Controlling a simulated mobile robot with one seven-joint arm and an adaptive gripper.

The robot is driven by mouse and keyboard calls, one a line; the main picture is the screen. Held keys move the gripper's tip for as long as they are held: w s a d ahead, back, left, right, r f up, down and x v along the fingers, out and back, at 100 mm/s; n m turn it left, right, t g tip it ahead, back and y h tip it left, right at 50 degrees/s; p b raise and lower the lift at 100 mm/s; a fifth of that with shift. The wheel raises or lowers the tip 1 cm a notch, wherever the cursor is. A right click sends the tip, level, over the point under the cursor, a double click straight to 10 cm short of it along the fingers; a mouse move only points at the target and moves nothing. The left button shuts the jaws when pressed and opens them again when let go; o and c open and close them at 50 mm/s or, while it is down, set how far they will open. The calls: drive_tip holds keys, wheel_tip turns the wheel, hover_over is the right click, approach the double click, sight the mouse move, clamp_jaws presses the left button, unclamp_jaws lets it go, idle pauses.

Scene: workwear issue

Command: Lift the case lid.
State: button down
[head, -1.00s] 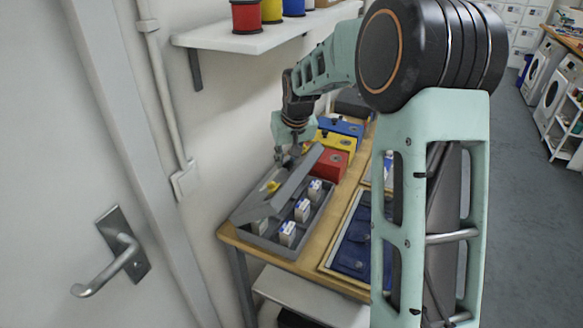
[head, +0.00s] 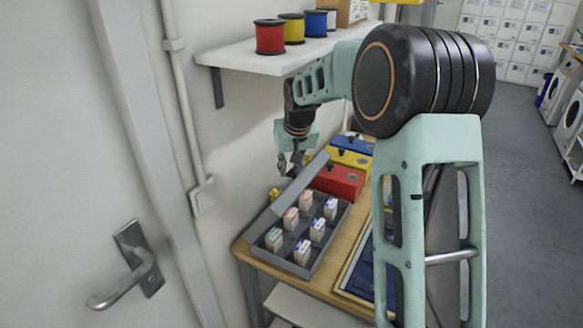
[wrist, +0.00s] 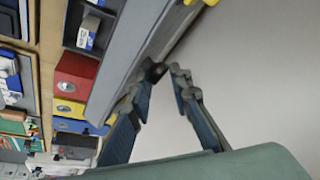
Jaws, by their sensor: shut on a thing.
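The grey case (head: 312,268) sits on the wooden table with its lid (head: 301,185) tilted steeply up on the wall side. Several small white boxes with coloured labels (head: 302,252) stand in its compartments. My gripper (head: 290,168) is at the raised lid, shut on it, though the exact contact is small in the head view. In the wrist view the lid (wrist: 130,50) is a long grey panel beside my gripper (wrist: 166,78). A dark round piece (wrist: 155,72) shows between the fingertips. Yellow parts (head: 275,194) show by the lid.
Red (head: 339,181), yellow (head: 350,159) and blue (head: 352,144) boxes stand behind the case. A shelf (head: 285,57) with spools hangs above. The wall is close on the left, and a door handle (head: 135,265) juts out at the near left. Blue folded cloth lies right of the case.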

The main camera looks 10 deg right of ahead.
drive_tip(key=c, duration=1.7)
unclamp_jaws()
drive_tip(key=shift+s+a+f, duration=0.4)
drive_tip(key=shift+a+f, duration=0.15)
drive_tip(key=shift+a, duration=0.15)
drive_tip(key=shift+d, duration=0.15)
drive_tip(key=shift+d+r, duration=0.1)
drive_tip(key=shift+r, duration=0.5)
drive_tip(key=s, duration=0.4)
drive_tip(key=s+d, duration=0.1)
drive_tip(key=s, duration=0.3)
drive_tip(key=s+d, duration=0.1)
drive_tip(key=s, duration=0.3)
drive_tip(key=shift+r, duration=0.2)
drive_tip(key=shift+r, duration=0.1)
